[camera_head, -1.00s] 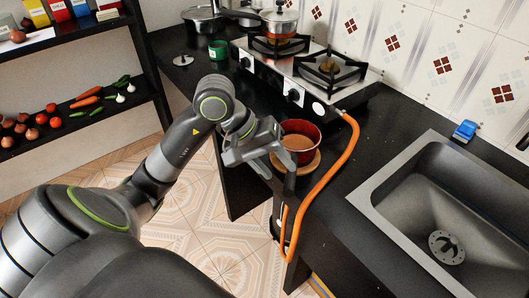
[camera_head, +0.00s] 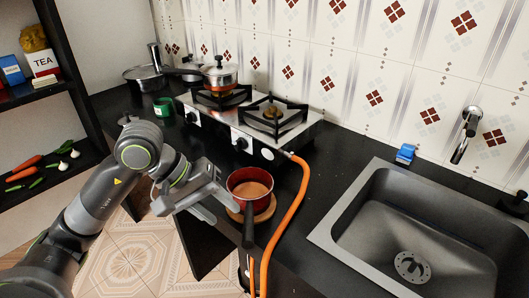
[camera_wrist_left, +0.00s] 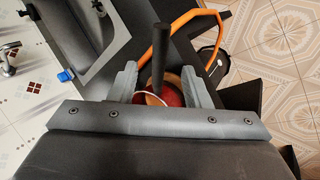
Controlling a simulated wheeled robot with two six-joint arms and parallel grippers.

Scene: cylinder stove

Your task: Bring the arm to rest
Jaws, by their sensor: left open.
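My left gripper (camera_head: 222,206) is open and empty in the head view, just left of a red pot (camera_head: 234,184) with brown liquid in it. The pot stands on a round wooden board (camera_head: 271,209) on the black counter. Its black handle (camera_head: 248,232) points toward the counter's front edge. In the left wrist view the open jaws (camera_wrist_left: 158,72) show on either side of the handle (camera_wrist_left: 160,55), with a visible gap to each finger. The pot (camera_wrist_left: 172,94) is partly hidden behind the gripper body there. My right gripper is not in view.
An orange hose (camera_head: 291,212) runs from the stove (camera_head: 257,146) past the pot's right side. A lidded pot (camera_head: 220,76) sits on the back left burner. A green cup (camera_head: 163,107) stands left of the stove. The sink (camera_head: 360,215) is at right.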

